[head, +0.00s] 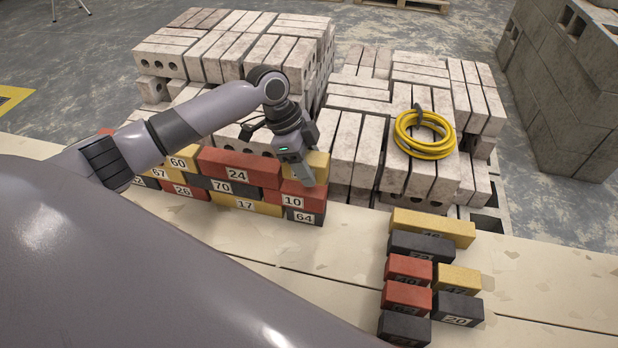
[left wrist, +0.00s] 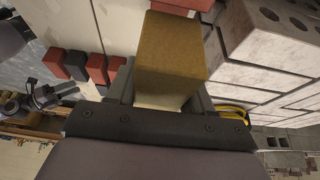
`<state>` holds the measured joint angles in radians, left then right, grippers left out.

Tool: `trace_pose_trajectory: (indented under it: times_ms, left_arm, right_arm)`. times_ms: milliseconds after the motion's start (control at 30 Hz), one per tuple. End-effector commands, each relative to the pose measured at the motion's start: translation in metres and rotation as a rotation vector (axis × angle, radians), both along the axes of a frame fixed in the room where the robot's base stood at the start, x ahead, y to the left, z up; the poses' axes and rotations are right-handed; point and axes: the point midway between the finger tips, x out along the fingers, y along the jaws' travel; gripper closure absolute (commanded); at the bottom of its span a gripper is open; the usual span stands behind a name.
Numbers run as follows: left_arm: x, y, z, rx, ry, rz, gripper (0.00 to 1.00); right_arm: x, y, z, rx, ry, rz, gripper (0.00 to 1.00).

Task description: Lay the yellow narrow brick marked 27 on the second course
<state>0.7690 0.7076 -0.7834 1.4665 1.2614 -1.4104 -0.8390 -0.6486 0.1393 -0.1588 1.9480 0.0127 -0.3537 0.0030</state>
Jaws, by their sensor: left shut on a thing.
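My left gripper (head: 297,172) is shut on a yellow brick (head: 319,165) at the right end of the brick wall. The left wrist view shows this brick (left wrist: 170,60) between the fingers. Its number is not readable in either view. It is right over or on the red brick marked 10 (head: 311,201); I cannot tell if they touch. The black brick marked 64 (head: 280,213) lies under brick 10. To the left in the wall are red 24 (head: 215,160), black 70 (head: 250,191) and yellow 17 (head: 268,208).
Loose bricks lie at the right front, with a long yellow one (head: 432,222) at their back and a black one marked 20 (head: 470,306). Pale block stacks stand close behind the wall; a yellow hose (head: 424,151) lies on one. The board between wall and loose bricks is clear.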

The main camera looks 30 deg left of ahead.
Motion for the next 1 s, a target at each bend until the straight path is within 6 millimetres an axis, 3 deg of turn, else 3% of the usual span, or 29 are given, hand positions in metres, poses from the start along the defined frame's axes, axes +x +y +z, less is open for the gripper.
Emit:
trace_pose_trajectory:
  times_ms: [400,733,767,833,1000]
  left_arm:
    - [0.0,0.0,-0.043,-0.002,-0.001,0.0,0.96]
    - [0.0,0.0,-0.046,-0.001,-0.002,0.001,0.96]
    - [0.0,0.0,-0.048,0.0,-0.001,0.0,0.45]
    - [0.0,0.0,-0.047,0.0,-0.001,0.0,0.23]
    - [0.0,0.0,-0.047,0.0,-0.001,0.0,0.23]
  right_arm:
    - [0.0,0.0,-0.002,0.0,0.0,0.0,0.57]
    - [0.0,0.0,-0.003,0.001,0.0,0.001,0.57]
    - [0.0,0.0,-0.003,0.001,0.0,0.001,0.57]
    - [0.0,0.0,-0.003,0.001,0.0,0.001,0.57]
    - [0.0,0.0,-0.003,0.001,0.0,0.001,0.57]
